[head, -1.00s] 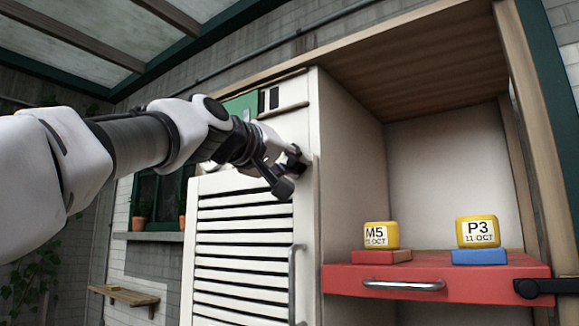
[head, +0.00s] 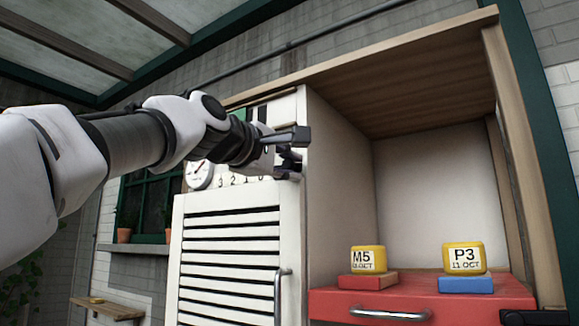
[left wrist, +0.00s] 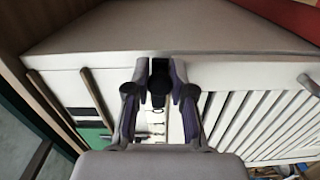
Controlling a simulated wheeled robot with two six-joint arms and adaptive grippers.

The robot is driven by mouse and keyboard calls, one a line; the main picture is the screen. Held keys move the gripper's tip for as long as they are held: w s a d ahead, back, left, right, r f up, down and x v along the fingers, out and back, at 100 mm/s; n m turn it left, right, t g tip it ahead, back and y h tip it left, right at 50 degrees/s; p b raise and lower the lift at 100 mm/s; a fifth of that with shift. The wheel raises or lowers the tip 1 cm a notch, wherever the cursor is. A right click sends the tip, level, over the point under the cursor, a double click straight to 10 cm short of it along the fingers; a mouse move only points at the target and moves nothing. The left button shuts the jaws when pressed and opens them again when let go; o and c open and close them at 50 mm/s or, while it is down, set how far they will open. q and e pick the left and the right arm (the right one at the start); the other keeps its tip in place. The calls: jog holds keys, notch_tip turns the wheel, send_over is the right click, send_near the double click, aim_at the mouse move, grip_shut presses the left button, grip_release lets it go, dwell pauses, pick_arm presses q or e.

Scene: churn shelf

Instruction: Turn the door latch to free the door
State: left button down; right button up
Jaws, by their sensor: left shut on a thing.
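The white slatted door (head: 228,255) stands at the centre of the head view and looks shut. It also shows at the right of the left wrist view (left wrist: 262,125). The dark door latch (left wrist: 160,72) sits between the fingers of my left gripper (left wrist: 159,92) in the left wrist view. In the head view my left gripper (head: 290,162) is at the top right corner of the door, against the cabinet front, and hides most of the latch there. It is shut on the latch.
A vertical metal handle (head: 280,297) is on the door's right edge. A red drawer (head: 420,300) carries yellow blocks marked M5 (head: 369,259) and P3 (head: 464,258). A round gauge (head: 199,174) is behind my left arm. The shelf space above the blocks is empty.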

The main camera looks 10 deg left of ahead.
pick_arm(q)
jog(key=shift+r+n, duration=0.15)
jog(key=shift+n, duration=0.35)
jog(key=c, duration=1)
grip_release()
jog(key=shift+s+a, duration=0.1)
jog(key=shift+a, duration=0.05)
